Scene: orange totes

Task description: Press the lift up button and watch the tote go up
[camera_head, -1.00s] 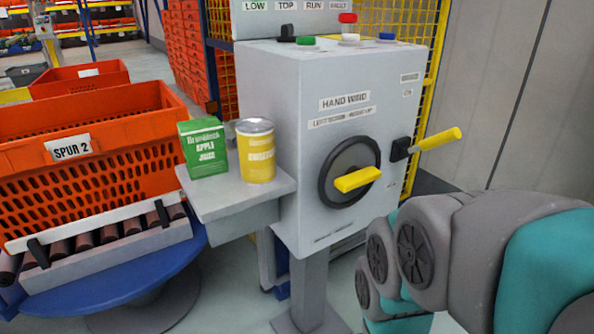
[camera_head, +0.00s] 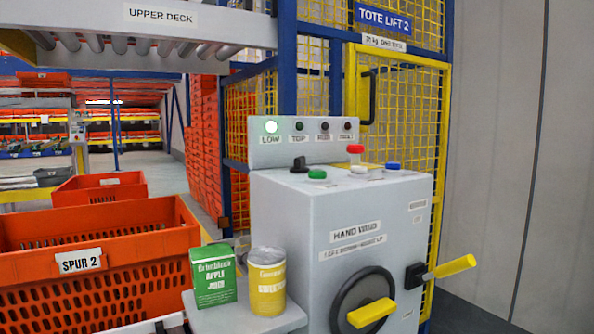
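The grey lift control box (camera_head: 300,215) stands in the middle. Its top carries a black selector (camera_head: 299,165), a green button (camera_head: 317,174), a red button (camera_head: 355,149), a white button (camera_head: 359,170) and a blue button (camera_head: 393,165). I cannot read which one is lift up. The caged TOTE LIFT 2 (camera_head: 398,27) stands behind. I cannot tell a tote inside it. My gripper is out of view.
A hand wheel (camera_head: 345,300) and a yellow-handled lever (camera_head: 455,267) stick out from the box front. An orange SPUR 2 tote (camera_head: 130,225) is at left, under the upper deck rollers (camera_head: 150,50).

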